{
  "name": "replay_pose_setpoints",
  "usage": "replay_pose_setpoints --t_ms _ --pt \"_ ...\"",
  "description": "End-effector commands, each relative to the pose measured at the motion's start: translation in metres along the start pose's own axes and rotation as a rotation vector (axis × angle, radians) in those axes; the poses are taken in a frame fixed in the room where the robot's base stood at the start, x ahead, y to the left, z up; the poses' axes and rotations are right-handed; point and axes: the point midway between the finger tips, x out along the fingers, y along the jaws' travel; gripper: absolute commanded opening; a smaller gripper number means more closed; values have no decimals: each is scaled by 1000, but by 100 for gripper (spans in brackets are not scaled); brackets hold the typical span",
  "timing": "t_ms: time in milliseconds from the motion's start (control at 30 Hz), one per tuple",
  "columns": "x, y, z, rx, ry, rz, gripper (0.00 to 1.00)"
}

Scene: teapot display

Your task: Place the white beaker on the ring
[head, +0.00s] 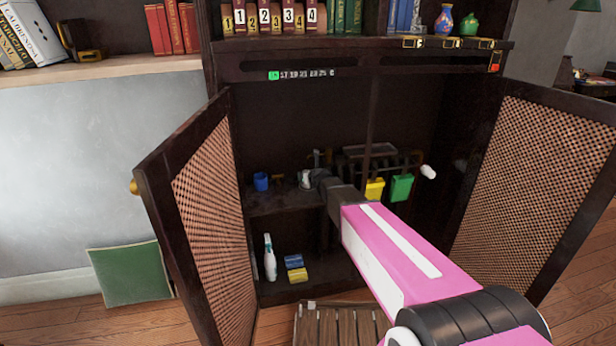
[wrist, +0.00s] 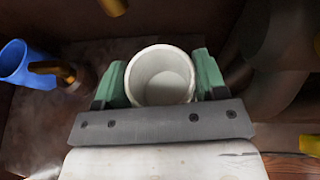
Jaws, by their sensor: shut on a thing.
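The white beaker (wrist: 161,80) is between the green fingers of my gripper (wrist: 158,84) in the wrist view. The fingers press on its left and right sides, and I look into its open, empty-looking mouth. In the head view the beaker (head: 305,179) is a small pale shape at the end of my arm, inside the open cabinet at shelf height. My gripper there is dark and mostly hidden. A brass fitting (wrist: 62,76) is left of the beaker in the wrist view. I cannot tell whether it is the ring, and no ring shows clearly.
A blue cup (head: 261,181) stands left of the beaker and also shows in the wrist view (wrist: 22,66). Yellow (head: 375,189) and green (head: 401,187) containers are on the right. A white bottle (head: 269,258) stands below. Open lattice doors (head: 208,200) flank the cabinet.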

Motion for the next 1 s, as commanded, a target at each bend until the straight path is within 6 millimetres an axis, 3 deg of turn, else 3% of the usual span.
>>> replay_pose_setpoints --t_ms 333,367,400,767,1000 --pt "1 0 -3 0 0 0 38" --pt "1 0 -3 0 0 0 72" --pt "1 0 -3 0 0 0 76" --pt "0 0 0 0 0 0 76" --pt "-27 0 0 0 0 -1 76"
